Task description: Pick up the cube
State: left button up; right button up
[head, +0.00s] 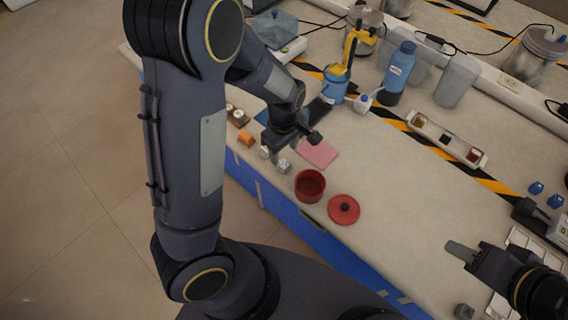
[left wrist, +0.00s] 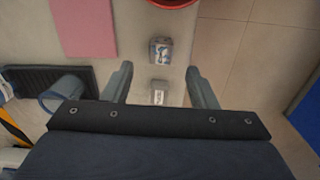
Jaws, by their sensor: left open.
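Small cubes lie near the table's front edge. A grey-white patterned cube (head: 284,165) is just below my left gripper (head: 293,144); in the left wrist view this cube (left wrist: 161,50) lies just beyond the fingertips. A smaller whitish block (head: 264,152) is beside it; in the left wrist view this block (left wrist: 158,92) shows between the fingers. An orange cube (head: 246,138) lies further left. I cannot tell which cube the task means. My left gripper (left wrist: 158,72) is open and empty above the table. My right gripper (head: 462,252) is at the lower right; its jaw gap is unclear.
A pink sheet (head: 319,153) lies behind. The table's middle right is clear.

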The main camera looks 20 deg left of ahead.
aim_at(284, 163)
pick_arm(q)
notch_tip(284, 163, down, 6)
jog(key=shift+f, duration=0.25)
jog(key=shift+c, duration=0.3)
jog(key=c, duration=1)
jog(key=shift+r, duration=0.2)
